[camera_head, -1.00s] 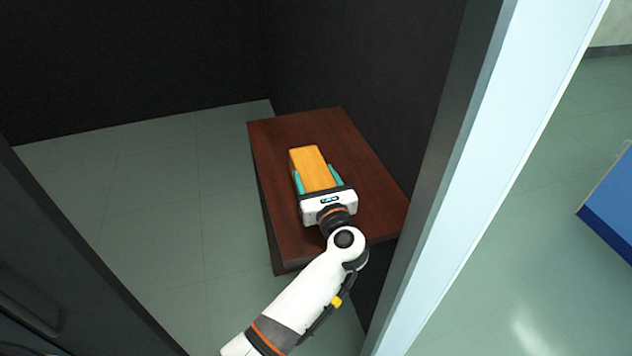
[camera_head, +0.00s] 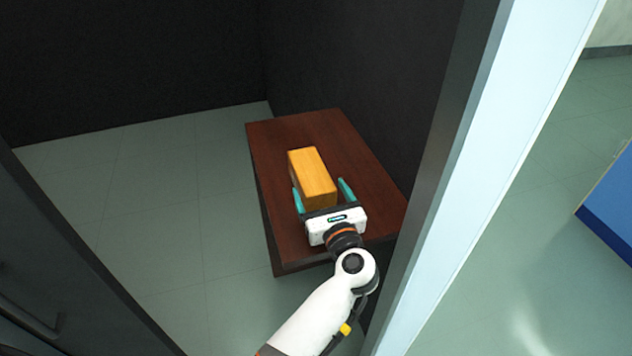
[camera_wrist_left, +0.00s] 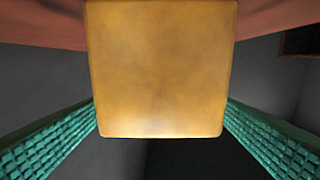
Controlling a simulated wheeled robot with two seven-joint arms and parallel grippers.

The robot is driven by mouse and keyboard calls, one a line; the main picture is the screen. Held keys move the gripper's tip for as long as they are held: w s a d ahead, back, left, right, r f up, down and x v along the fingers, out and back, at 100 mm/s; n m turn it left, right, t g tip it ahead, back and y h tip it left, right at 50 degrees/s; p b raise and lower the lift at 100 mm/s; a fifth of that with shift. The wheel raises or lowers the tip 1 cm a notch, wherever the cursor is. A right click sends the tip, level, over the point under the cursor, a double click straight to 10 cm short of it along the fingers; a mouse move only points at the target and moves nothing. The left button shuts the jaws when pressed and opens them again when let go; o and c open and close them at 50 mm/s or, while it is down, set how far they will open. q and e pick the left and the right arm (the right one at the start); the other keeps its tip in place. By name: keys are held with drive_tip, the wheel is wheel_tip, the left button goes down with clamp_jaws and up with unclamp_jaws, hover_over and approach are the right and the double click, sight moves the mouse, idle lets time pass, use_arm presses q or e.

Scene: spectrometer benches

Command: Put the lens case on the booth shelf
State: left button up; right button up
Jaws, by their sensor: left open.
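The lens case (camera_head: 312,176) is an orange-yellow block. It rests on the dark red-brown booth shelf (camera_head: 264,190), lying lengthwise near the middle. My left gripper (camera_head: 321,192) is open at the near end of the case, with one teal finger on each side of that end. My right gripper is out of view.
Dark booth walls (camera_head: 350,60) stand behind and to the right of the shelf. A pale door-frame post (camera_head: 490,190) rises close to the right of my arm. A dark panel (camera_head: 60,260) is at the left. A blue object (camera_head: 612,205) is at the far right.

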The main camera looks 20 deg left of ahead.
use_arm(q)
drive_tip(key=shift+v, duration=1.4)
